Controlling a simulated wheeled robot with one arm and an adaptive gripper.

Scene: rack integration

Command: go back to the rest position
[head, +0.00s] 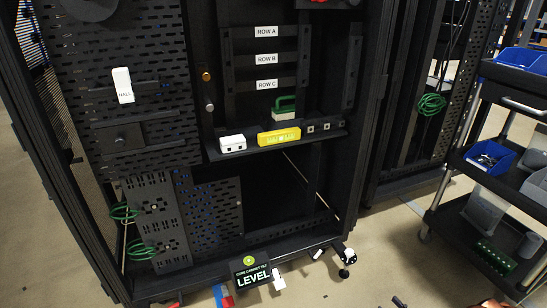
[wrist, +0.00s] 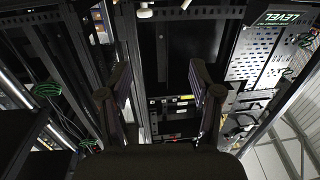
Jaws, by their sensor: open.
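My gripper (wrist: 163,78) shows in the wrist view with its two dark fingers spread wide apart. Nothing is between the fingers. Beyond them is the black rack, seen upside down, with a dark opening and a row of small parts inside. The gripper is apart from the rack as far as I can see. I cannot make out the gripper in the head view. There the black rack (head: 352,150) stands in front of me, with rows marked A, B and C.
A LEVEL sign (head: 252,273) sits at the rack's foot. A black cart (head: 460,215) with blue bins (head: 489,157) stands right. Floor shows between them.

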